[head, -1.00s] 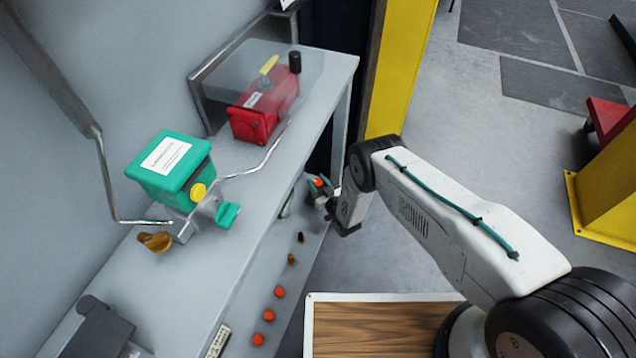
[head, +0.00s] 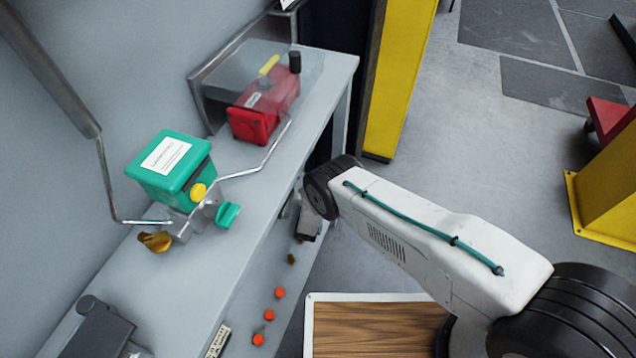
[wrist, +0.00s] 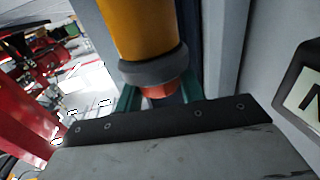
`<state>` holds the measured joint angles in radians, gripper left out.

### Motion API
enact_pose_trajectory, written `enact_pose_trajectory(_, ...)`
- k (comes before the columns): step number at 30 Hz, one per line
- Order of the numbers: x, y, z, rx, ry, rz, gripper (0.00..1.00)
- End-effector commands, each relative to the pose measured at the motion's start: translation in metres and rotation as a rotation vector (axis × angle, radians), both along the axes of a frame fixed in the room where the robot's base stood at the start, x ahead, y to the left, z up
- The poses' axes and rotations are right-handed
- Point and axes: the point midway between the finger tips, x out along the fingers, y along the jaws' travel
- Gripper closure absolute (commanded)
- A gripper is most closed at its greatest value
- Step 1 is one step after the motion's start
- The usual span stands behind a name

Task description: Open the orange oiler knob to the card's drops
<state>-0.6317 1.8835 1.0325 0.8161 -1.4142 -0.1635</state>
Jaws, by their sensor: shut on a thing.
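My gripper (wrist: 158,94) shows in the wrist view with its teal fingers on either side of the orange knob (wrist: 160,86), shut on it. The knob sits at the end of an amber cylinder (wrist: 141,30) with a grey collar. In the head view the gripper's fingers and the knob are hidden behind my arm's wrist, close to the bench's front face. A framed plate (wrist: 304,88) with a dark letter is cut off at the right of the wrist view; I cannot tell if it is the card.
The grey bench (head: 205,262) carries a green actuator (head: 172,170) and a red box (head: 263,108). Several orange buttons (head: 280,292) sit on its front face. A yellow post (head: 398,80) stands behind my arm.

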Motion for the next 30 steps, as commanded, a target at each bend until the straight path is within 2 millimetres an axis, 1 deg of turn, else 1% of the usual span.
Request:
enact_pose_trajectory(4,0.0005,0.0017,0.0008,0.002,-0.002,-0.075,0.84)
enact_pose_trajectory(10,0.0008,0.0011,0.0009,0.002,-0.002,-0.138,0.84)
enact_pose_trajectory(26,0.0011,0.0003,0.0011,0.0,-0.002,-0.162,0.84)
enact_pose_trajectory(27,0.0012,0.0003,0.0011,0.0,-0.002,-0.161,0.53)
enact_pose_trajectory(28,0.0012,0.0003,0.0011,0.0,-0.002,-0.162,0.44)
enact_pose_trajectory(29,0.0012,0.0002,0.0011,0.0,-0.002,-0.162,0.4)
enact_pose_trajectory(30,0.001,0.0001,0.001,0.0,-0.002,-0.162,0.4)
